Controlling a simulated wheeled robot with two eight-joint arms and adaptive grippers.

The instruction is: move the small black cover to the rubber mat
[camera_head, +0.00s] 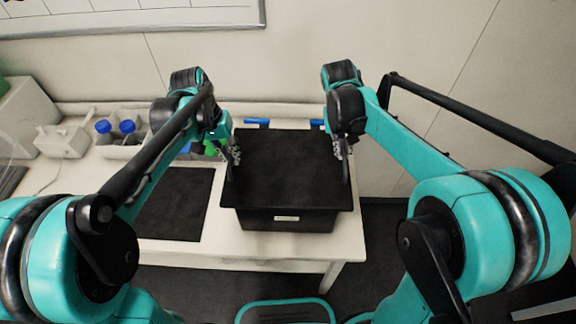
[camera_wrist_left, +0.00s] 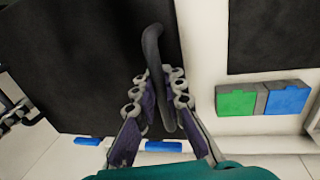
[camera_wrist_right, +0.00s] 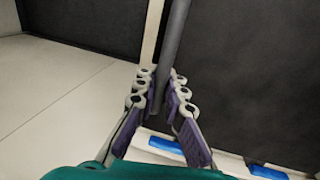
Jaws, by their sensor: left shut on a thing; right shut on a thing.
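The black cover (camera_head: 288,165) is a flat dark panel over a black box (camera_head: 260,222) at the right part of the table. I cannot tell whether it rests on the box or is slightly above it. My left gripper (camera_head: 233,155) is shut on the cover's left handle (camera_wrist_left: 152,45). My right gripper (camera_head: 341,150) is shut on its right handle (camera_wrist_right: 176,40). The cover fills much of the left wrist view (camera_wrist_left: 80,60) and the right wrist view (camera_wrist_right: 250,70). The dark rubber mat (camera_head: 175,205) lies flat and bare on the table, left of the box.
A white rack (camera_head: 120,150) with blue-capped bottles stands at the back left. Green (camera_wrist_left: 237,101) and blue (camera_wrist_left: 286,99) blocks lie beside the mat. Blue pieces (camera_head: 257,122) show behind the cover. The table (camera_head: 220,245) ends just right of the box.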

